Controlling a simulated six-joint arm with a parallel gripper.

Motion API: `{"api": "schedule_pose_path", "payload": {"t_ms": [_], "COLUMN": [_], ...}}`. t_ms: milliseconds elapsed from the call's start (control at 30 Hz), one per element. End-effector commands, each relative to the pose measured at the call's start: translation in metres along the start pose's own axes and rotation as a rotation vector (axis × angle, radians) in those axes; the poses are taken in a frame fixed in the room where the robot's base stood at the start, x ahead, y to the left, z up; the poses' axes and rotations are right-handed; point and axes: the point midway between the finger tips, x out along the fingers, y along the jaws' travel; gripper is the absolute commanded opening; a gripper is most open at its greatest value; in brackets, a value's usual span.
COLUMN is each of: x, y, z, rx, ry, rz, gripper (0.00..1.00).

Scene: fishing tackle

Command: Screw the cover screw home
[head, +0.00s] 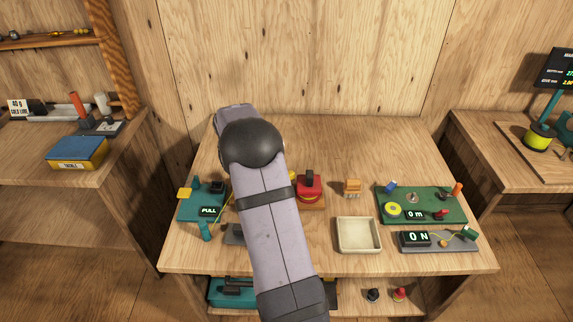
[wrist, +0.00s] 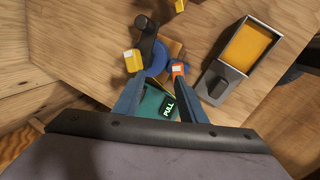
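I cannot pick out the cover screw with certainty in either view. In the head view a red housing (head: 309,188) with a black knob on top and a yellow band stands just right of my arm. My gripper (wrist: 159,82) is hidden behind my arm in the head view. In the wrist view its two blue-grey fingers are spread apart, with a blue round part (wrist: 155,60) near their tips. A small orange-red piece (wrist: 179,69) with a pale face shows close to the right fingertip; I cannot tell whether they touch.
A green stand with a PULL display (head: 208,211) is left of my arm. A cream tray (head: 359,249), a green board (head: 425,218) and a 0 N gauge (head: 418,238) are on the right. In the wrist view, a grey box (wrist: 217,70) with an orange inside lies right. The table's back is clear.

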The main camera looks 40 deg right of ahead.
Motion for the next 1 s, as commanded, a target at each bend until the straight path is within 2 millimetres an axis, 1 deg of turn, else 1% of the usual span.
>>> {"api": "schedule_pose_path", "payload": {"t_ms": [33, 100, 200, 300, 333, 400, 467, 667, 833, 1000], "x": [-0.004, -0.005, -0.009, -0.013, -0.014, -0.015, -0.016, -0.013, 0.001, 0.022], "y": [0.008, 0.013, 0.017, 0.019, 0.020, 0.020, 0.020, 0.019, 0.017, 0.014], "z": [0.022, 0.049, 0.083, 0.108, 0.113, 0.122, 0.126, 0.128, 0.132, 0.139], "rx": [-0.078, -0.187, -0.311, -0.395, -0.411, -0.440, -0.452, -0.457, -0.456, -0.454], "ry": [-0.047, -0.109, -0.184, -0.236, -0.246, -0.264, -0.271, -0.274, -0.273, -0.272], "rz": [-0.024, -0.063, -0.121, -0.168, -0.178, -0.197, -0.205, -0.208, -0.209, -0.208], "gripper": [0.38, 0.38, 0.38, 0.38, 0.38, 0.38, 0.38, 0.38, 0.38, 0.38]}}
